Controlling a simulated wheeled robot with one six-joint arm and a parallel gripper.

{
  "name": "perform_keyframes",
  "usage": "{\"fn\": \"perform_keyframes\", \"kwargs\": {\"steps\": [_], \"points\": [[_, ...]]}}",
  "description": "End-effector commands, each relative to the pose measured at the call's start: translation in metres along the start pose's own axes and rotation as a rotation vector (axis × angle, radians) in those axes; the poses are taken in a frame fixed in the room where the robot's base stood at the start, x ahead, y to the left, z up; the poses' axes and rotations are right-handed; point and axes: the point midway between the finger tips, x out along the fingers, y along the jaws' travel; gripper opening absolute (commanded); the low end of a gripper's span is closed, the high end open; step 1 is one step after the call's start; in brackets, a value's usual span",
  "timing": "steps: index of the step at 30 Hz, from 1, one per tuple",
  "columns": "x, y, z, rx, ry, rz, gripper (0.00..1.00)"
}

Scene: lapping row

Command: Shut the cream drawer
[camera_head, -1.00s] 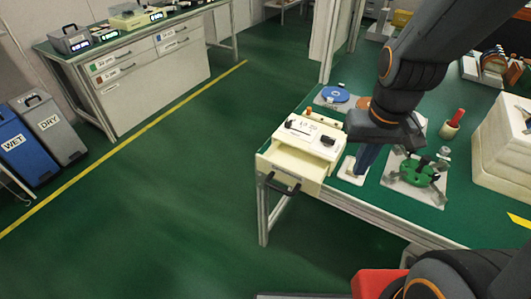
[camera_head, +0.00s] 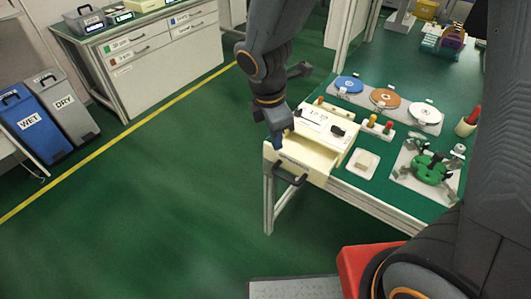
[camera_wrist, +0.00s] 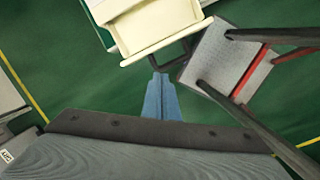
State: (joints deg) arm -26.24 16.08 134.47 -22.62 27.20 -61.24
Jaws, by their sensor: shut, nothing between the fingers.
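The cream drawer (camera_head: 318,158) stands pulled out of a cream box (camera_head: 330,124) at the near left corner of the green table. Its front has a dark bar handle (camera_head: 291,180), and its inside shows from above. My gripper (camera_head: 278,146) is shut and empty, pointing down by the left part of the drawer front. In the wrist view the drawer front (camera_wrist: 168,46) and handle (camera_wrist: 176,60) lie just beyond my blue fingertips (camera_wrist: 160,77). I cannot tell whether the fingers touch the drawer.
Right of the box are a small white dish (camera_head: 363,163), colored discs on a plate (camera_head: 386,97) and a green fixture (camera_head: 430,168). The floor left of the table is clear up to the yellow line. A cabinet bench (camera_head: 165,50) and bins (camera_head: 35,122) stand farther left.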

Motion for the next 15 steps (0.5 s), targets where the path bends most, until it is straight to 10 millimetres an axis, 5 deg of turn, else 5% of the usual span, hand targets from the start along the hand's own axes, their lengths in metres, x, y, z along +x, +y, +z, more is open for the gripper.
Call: {"fn": "perform_keyframes", "kwargs": {"steps": [6, 15], "points": [[0.007, 0.018, -0.049, -0.502, -0.04, 0.025, 0.0], [0.028, 0.022, -0.057, -0.608, -0.051, 0.027, 0.0]]}}
